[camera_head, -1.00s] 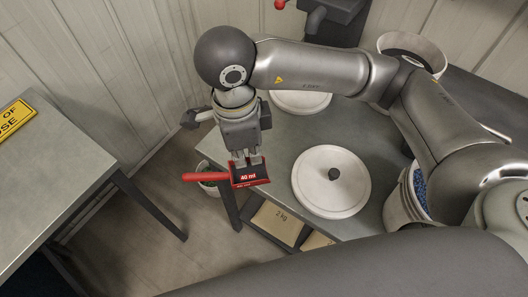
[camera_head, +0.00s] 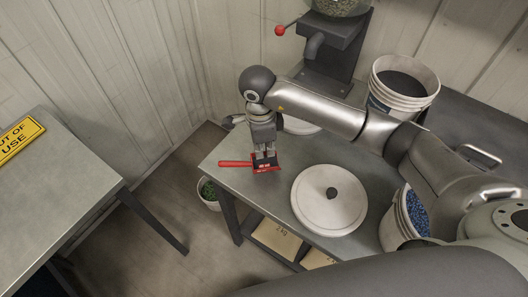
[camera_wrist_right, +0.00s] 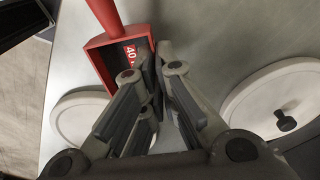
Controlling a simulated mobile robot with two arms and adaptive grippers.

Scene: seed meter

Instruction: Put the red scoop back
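The red scoop (camera_head: 267,168), with a "40 ml" label, is at the left end of the grey metal table (camera_head: 232,181). Its handle (camera_head: 235,163) points left. My right gripper (camera_head: 264,156) is above the scoop with its fingers closed on the scoop's wall. The right wrist view shows the scoop's open box (camera_wrist_right: 112,62) and the close-set fingertips (camera_wrist_right: 165,55) at its edge. I cannot tell whether the scoop touches the table top. My left gripper is not in view.
A white round lid (camera_head: 315,212) lies right of the scoop, with another lid (camera_head: 300,126) behind. A bucket of blue seed (camera_head: 416,213) and a white bucket (camera_head: 404,88) stand farther right. A machine with a red knob (camera_head: 279,31) is behind. An "out of use" table (camera_head: 75,181) stands left.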

